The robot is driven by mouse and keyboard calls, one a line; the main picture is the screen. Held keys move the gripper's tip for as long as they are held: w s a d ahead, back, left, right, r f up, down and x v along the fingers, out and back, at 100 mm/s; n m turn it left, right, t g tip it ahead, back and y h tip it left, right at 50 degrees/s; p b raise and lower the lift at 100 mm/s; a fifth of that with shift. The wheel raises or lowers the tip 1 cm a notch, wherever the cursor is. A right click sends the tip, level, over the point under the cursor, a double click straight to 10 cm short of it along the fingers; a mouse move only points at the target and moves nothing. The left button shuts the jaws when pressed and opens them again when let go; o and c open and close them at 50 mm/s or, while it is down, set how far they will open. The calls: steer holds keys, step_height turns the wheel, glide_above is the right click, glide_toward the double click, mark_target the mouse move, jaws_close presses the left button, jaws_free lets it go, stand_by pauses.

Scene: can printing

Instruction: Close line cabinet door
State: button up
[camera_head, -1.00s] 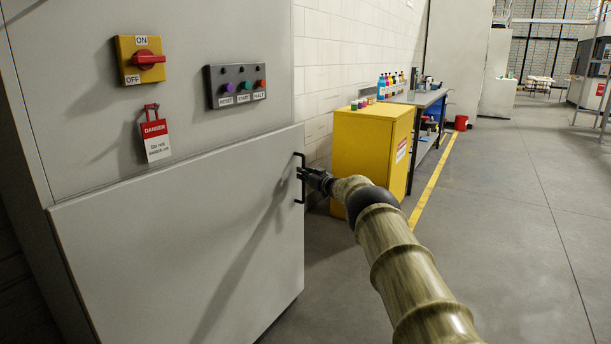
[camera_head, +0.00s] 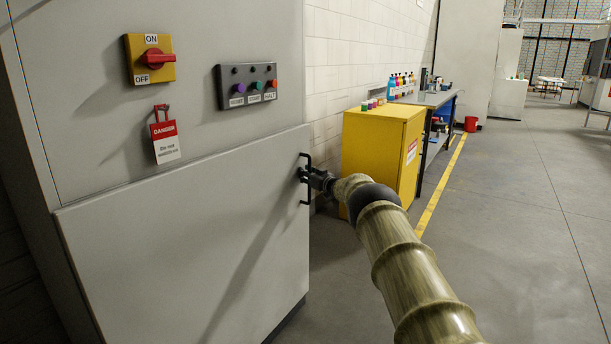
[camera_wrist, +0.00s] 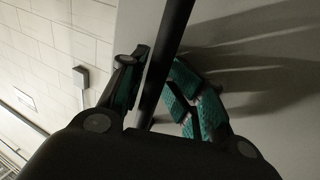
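The line cabinet door (camera_head: 190,235) is the wide grey lower panel of the grey cabinet (camera_head: 85,90) at left in the head view. Its free right edge sticks out slightly past the cabinet's edge, so it looks nearly closed; the exact gap is hard to tell. A black bar handle (camera_head: 307,160) stands upright near that edge. My gripper (camera_head: 306,176) is at the handle. In the wrist view, the teal-padded fingers of my gripper (camera_wrist: 158,68) lie on both sides of the handle bar (camera_wrist: 172,40) and appear closed on it.
The cabinet carries a red rotary switch (camera_head: 153,60), a danger tag (camera_head: 165,140) and a button box (camera_head: 247,86). A yellow cabinet (camera_head: 375,150) stands behind my gripper, with a workbench (camera_head: 432,99) beyond. The floor (camera_head: 530,230) at right is clear.

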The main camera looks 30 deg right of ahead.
steer(key=shift+s+d, duration=0.2)
steer(key=shift+d, duration=0.05)
steer(key=shift+s, duration=0.15)
steer(key=s+d, duration=0.1)
steer(key=s, duration=1)
steer(key=shift+s+d, duration=0.25)
steer(key=shift+s, duration=0.05)
steer(key=shift+f, duration=0.1)
stand_by(0.4)
